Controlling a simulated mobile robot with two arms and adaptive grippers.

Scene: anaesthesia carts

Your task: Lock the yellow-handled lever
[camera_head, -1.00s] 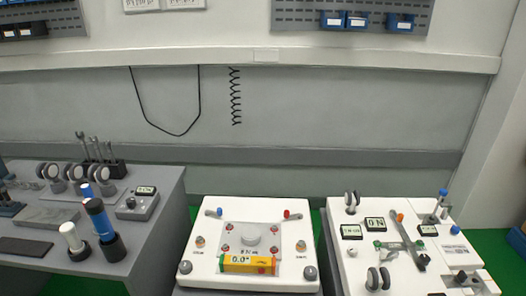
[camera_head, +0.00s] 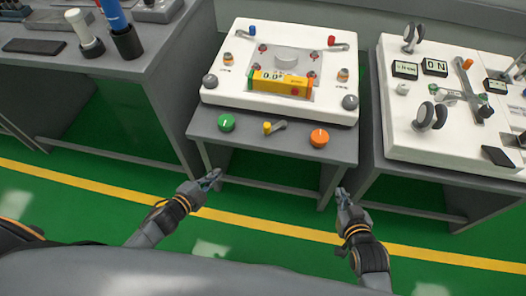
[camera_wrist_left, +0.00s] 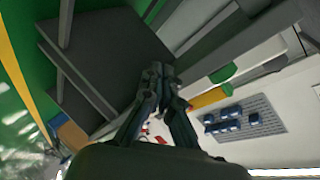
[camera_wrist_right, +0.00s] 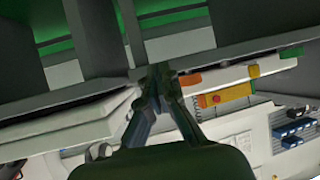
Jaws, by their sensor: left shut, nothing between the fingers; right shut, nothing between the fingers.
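The yellow-handled lever (camera_head: 274,127) sits on the grey front ledge of the middle cart, between a green knob (camera_head: 226,122) and an orange knob (camera_head: 319,138). Its yellow end points left and its grey arm runs to the right. My left gripper (camera_head: 215,176) is shut and empty, in front of the cart and lower left of the lever. It also shows shut in the left wrist view (camera_wrist_left: 156,72). My right gripper (camera_head: 341,191) is shut and empty, lower right of the lever. It also shows in the right wrist view (camera_wrist_right: 158,72). Both grippers are apart from the lever.
The white panel (camera_head: 225,85) behind the ledge carries a yellow level (camera_head: 281,83), a blue-handled lever (camera_head: 251,33) and a red-handled lever (camera_head: 334,42). A second white-topped cart (camera_head: 395,120) stands at the right. A grey table (camera_head: 60,68) is at the left. Green floor lies open in front.

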